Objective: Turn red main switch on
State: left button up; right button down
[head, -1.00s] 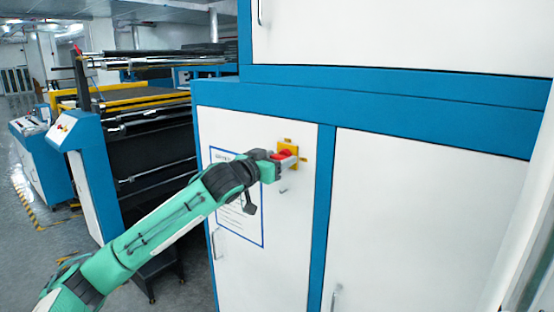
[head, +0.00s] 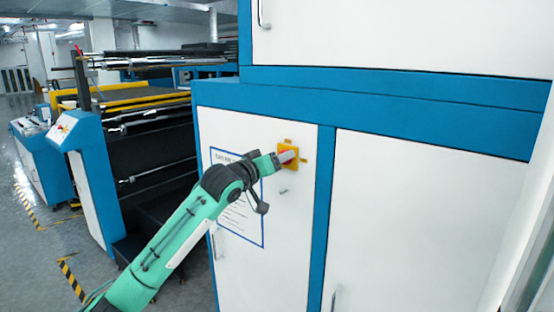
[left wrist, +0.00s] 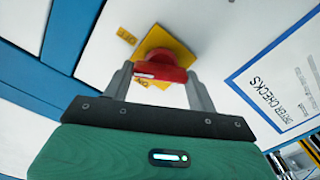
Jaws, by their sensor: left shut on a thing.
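The red main switch (left wrist: 160,64) is a round red knob with a grip bar, on a yellow plate (left wrist: 186,58) fixed to a white cabinet door. In the left wrist view both fingers of my left gripper (left wrist: 158,80) stand on either side of the red bar, and the gripper is shut on it. In the head view my left gripper (head: 287,157) reaches the yellow plate (head: 291,167) from the left and hides most of the knob. My right gripper is not in view.
The white and blue cabinet (head: 430,220) fills the right side. A framed notice (head: 240,225) hangs on its door, partly behind my arm. A small keyhole or latch (head: 284,190) is below the switch. The rolling machine (head: 150,130) stands at the left, with floor in front.

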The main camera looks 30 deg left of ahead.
pick_arm(q)
jog(key=n+p, duration=0.4)
jog(key=n, duration=0.2)
jog(key=n+p, duration=0.5)
jog(key=n, duration=0.1)
jog(key=shift+a+f, duration=0.1)
jog(key=shift+f, duration=0.1)
jog(key=shift+p, duration=0.3)
jog(key=shift+n, duration=0.3)
jog(key=o, duration=1)
